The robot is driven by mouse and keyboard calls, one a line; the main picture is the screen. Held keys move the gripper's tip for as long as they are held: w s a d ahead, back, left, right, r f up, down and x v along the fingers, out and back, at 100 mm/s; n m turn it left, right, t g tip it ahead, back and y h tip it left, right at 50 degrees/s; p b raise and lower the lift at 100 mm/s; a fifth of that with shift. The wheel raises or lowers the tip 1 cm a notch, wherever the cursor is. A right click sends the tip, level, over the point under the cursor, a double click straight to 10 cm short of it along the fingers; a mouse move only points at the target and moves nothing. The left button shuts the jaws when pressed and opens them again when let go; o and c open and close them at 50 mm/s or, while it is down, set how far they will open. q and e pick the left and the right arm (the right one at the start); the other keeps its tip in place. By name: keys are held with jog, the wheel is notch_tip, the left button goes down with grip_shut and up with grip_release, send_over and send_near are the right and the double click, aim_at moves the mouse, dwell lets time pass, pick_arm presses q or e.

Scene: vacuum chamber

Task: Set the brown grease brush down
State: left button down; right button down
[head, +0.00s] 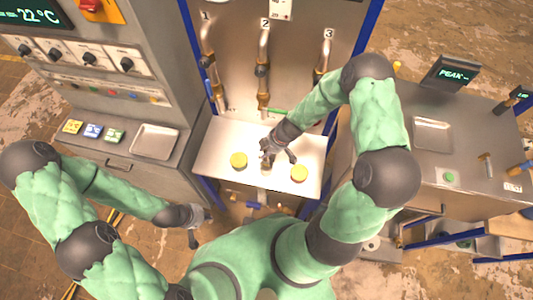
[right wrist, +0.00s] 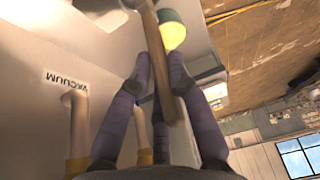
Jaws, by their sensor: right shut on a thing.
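The brown grease brush (right wrist: 160,65) shows as a brown handle running between the fingers of my right gripper (right wrist: 158,70) in the right wrist view. That gripper is shut on it. In the head view my right gripper (head: 277,153) is over the pale work shelf (head: 215,140), between two yellow-topped round things. The brush is too small and covered there to make out clearly, and I cannot tell whether it touches the shelf. My left gripper (head: 196,226) hangs empty-looking at the lower left, away from the shelf; its finger opening is unclear.
One yellow-topped thing (head: 238,160) is left of my right gripper, another (head: 299,173) is right of it. Numbered pipes with valves (head: 262,70) rise behind the shelf. A metal tray (head: 155,141) lies on the left console, another (head: 432,134) on the right bench.

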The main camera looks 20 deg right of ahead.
notch_tip(320, 180, down, 3)
jog(key=shift+d+f, duration=0.1)
jog(key=shift+d, duration=0.05)
jog(key=shift+f, duration=0.1)
